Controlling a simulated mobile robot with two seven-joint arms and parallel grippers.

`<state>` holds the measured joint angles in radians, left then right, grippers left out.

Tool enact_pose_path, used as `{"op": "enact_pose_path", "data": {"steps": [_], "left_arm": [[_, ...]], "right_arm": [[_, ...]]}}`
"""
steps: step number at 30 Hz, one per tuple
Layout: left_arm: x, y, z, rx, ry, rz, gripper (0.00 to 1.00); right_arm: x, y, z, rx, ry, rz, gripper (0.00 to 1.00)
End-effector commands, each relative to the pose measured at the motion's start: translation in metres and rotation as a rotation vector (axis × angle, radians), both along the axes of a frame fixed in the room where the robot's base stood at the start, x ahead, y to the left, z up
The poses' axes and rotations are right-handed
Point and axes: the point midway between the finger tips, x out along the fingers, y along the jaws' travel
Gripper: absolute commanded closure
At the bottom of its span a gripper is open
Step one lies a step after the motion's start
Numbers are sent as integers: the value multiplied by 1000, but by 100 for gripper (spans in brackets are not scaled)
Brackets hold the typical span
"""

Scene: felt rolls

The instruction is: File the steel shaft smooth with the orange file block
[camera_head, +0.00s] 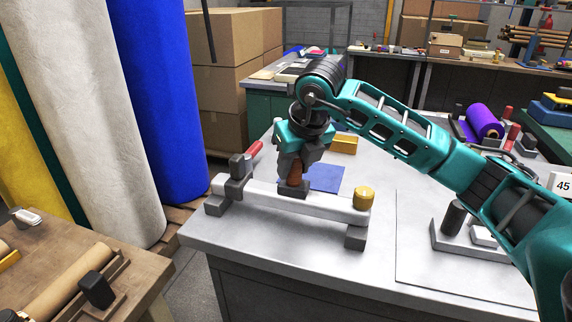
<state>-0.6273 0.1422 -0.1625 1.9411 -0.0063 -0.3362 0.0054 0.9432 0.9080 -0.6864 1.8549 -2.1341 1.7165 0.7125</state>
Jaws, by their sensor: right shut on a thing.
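The steel shaft (325,203) is a long pale bar lying along the front of the light grey table. A dark clamp (238,177) with a red handle grips its left end, and a yellow knob (364,197) sits at its right end. My right gripper (293,168) points down over the middle of the shaft. It is shut on the orange file block (294,177), whose brownish-orange grip shows between the fingers. The block's dark base (293,189) appears to rest on top of the shaft; exact contact is hard to tell. My left gripper is not in view.
A blue sheet (326,178) and a yellow box (344,145) lie behind the shaft. A grey tray (446,242) with a dark cylinder stands at the right, below my right arm. Tall felt rolls (158,95) stand at the left. The table's front strip is clear.

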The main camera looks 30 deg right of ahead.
Motion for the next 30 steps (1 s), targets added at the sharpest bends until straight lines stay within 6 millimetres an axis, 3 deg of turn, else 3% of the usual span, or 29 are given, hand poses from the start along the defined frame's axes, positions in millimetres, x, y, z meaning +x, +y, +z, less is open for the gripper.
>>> {"op": "enact_pose_path", "data": {"steps": [20,30], "left_arm": [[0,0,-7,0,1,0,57],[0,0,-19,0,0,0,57]], "right_arm": [[-13,-12,0,0,-1,-1,93],[-31,-27,-3,-2,-1,-2,93]]}}
